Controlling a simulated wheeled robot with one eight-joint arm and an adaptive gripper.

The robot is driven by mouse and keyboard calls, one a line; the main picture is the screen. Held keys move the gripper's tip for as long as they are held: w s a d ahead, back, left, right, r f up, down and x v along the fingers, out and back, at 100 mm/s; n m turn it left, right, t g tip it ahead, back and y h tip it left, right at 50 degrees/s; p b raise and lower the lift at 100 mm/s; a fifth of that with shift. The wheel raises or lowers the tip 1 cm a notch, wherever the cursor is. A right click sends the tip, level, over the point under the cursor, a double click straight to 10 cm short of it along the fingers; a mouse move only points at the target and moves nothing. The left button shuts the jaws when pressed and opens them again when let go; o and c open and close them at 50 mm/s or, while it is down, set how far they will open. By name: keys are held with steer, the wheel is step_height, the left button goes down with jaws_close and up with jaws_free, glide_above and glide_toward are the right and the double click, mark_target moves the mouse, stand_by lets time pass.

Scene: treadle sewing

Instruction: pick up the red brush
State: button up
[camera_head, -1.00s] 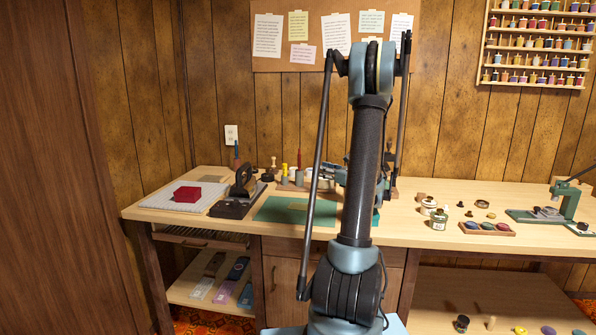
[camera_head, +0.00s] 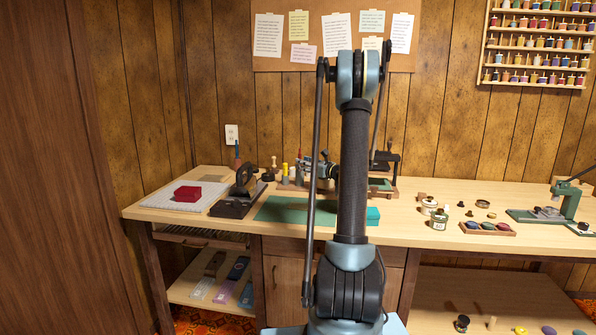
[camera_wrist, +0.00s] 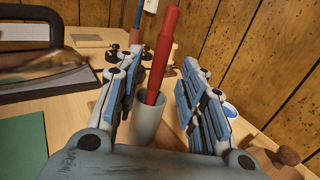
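The red brush (camera_wrist: 165,55) stands nearly upright, leaning slightly right, in a grey-green cup (camera_wrist: 148,125) in the wrist view. My gripper (camera_wrist: 163,72) is open, with one blue-and-white finger left of the brush and the other right of it. Gaps show between the brush and both fingers. The brush's lower end is hidden inside the cup. In the head view my gripper (camera_head: 322,168) is small, just right of a thin red upright shape that appears to be the brush (camera_head: 299,160).
A black iron (camera_head: 243,182) stands on a dark base left of the green mat (camera_head: 275,209). A blue-topped stick (camera_wrist: 138,15) rises behind my left finger. Small knobs and wooden pieces stand beyond the cup. The panelled wall is close behind. The right of the table (camera_head: 405,190) holds jars.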

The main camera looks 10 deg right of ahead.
steer(key=x, duration=0.3)
steer(key=shift+w+a, duration=0.1)
jaws_close()
step_height(320, 180, up, 10)
stand_by(0.8)
